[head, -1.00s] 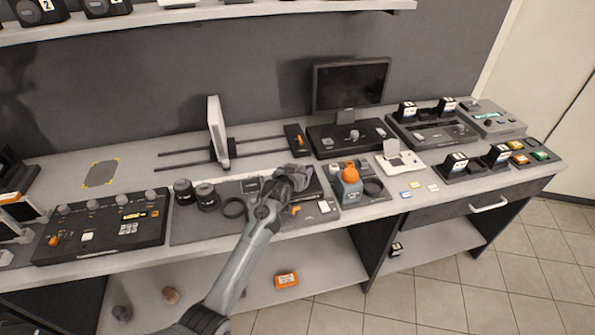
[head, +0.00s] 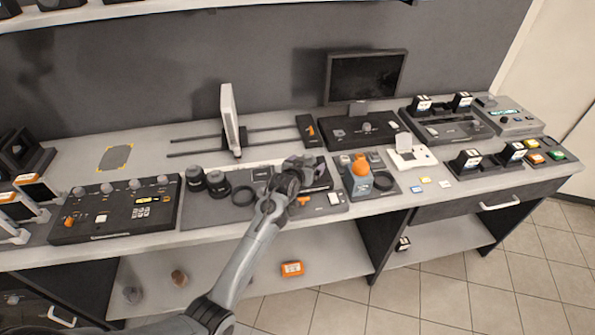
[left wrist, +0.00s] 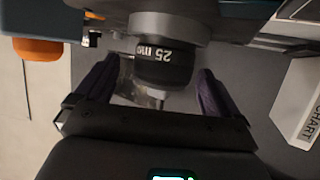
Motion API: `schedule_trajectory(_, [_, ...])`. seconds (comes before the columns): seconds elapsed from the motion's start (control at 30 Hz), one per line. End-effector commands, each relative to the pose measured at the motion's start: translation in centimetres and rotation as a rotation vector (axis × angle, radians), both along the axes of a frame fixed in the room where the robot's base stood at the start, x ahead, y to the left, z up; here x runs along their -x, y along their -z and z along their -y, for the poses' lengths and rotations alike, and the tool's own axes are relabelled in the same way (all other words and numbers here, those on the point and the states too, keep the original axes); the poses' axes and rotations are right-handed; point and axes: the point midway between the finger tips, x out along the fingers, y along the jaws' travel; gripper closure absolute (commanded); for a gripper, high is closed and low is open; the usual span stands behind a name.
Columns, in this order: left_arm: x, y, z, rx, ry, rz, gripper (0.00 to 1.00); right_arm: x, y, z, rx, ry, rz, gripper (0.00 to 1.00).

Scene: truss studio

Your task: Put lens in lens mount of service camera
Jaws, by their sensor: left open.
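My left gripper (head: 299,164) is above the grey work mat (head: 236,216) at the middle of the bench. In the left wrist view my left gripper (left wrist: 157,74) is open, with a purple finger on each side of a black lens (left wrist: 165,68) marked "25 mm", gaps showing on both sides. The lens's far end meets a grey ring (left wrist: 165,27) on a dark body, which looks like the service camera's mount; I cannot tell how firmly it is seated. In the head view the dark service camera (head: 322,176) is partly hidden by my gripper. My right gripper is out of view.
Two black lenses (head: 217,183) stand left on the mat, beside a black ring (head: 243,196). A control panel (head: 117,208) lies left, a monitor (head: 364,77) behind. A chart box (left wrist: 300,105) is right of the gripper.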

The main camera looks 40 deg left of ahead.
Motion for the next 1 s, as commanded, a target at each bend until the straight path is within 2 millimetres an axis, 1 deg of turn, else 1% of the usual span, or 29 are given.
schedule_trajectory(0.03, [0.8, -0.5, 0.2, -0.001, 0.000, 0.002, 0.04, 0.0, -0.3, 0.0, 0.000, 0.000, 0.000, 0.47])
schedule_trajectory(0.2, [3.3, -1.9, 1.1, -0.002, 0.000, 0.004, 0.04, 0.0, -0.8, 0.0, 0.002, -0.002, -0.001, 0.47])
schedule_trajectory(0.4, [6.2, -3.1, 2.0, -0.002, 0.000, 0.006, 0.04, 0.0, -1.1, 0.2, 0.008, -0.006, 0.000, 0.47])
schedule_trajectory(0.5, [7.2, -3.6, 2.4, -0.002, 0.000, 0.006, 0.04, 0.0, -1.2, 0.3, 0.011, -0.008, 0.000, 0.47])
schedule_trajectory(0.7, [8.5, -4.2, 2.8, -0.002, 0.000, 0.004, 0.04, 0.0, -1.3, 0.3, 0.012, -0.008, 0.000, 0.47])
schedule_trajectory(0.77, [8.8, -4.0, 3.1, -0.003, 0.005, -0.003, 0.04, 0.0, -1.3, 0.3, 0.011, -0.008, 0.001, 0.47])
schedule_trajectory(0.87, [10.3, -2.8, 4.2, -0.005, 0.029, -0.049, 0.04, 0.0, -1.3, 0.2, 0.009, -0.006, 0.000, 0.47])
schedule_trajectory(0.97, [13.3, -0.5, 6.6, -0.007, 0.081, -0.144, 0.04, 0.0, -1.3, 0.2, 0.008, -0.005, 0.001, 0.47])
schedule_trajectory(1.0, [14.9, 0.7, 7.9, -0.008, 0.109, -0.196, 0.04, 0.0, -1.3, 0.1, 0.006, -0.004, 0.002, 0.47])
